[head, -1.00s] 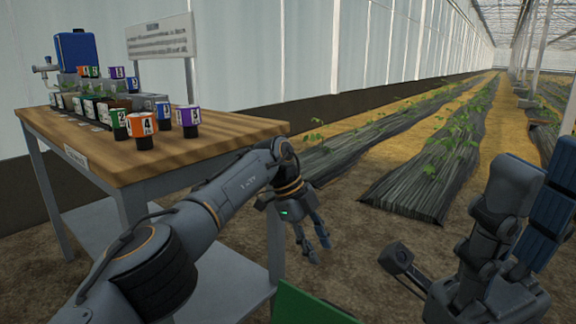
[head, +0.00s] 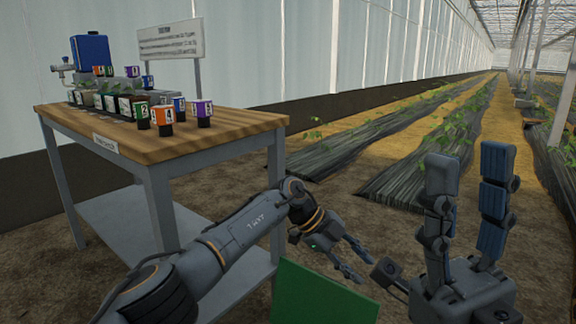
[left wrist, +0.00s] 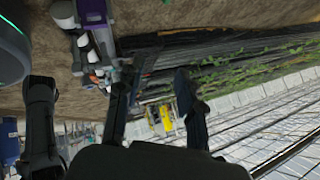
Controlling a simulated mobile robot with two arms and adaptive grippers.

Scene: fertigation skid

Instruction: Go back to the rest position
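My left gripper (head: 367,272) hangs in front of the table's right end, low over the soil floor. Its fingers are apart and nothing shows between them; the left wrist view also shows the spread fingers (left wrist: 157,90). My right gripper (head: 430,215) is at the right in the head view, with two long fingers upright and a shorter one out to the left. It is open and empty. Neither gripper touches the table or the things on it.
A wood-topped table (head: 225,138) stands at the left, bearing numbered, coloured-label containers (head: 204,109), a blue tank (head: 90,48) and a sign (head: 170,38). A green panel (head: 320,295) is close at the bottom. Covered plant rows (head: 410,182) run away at the right.

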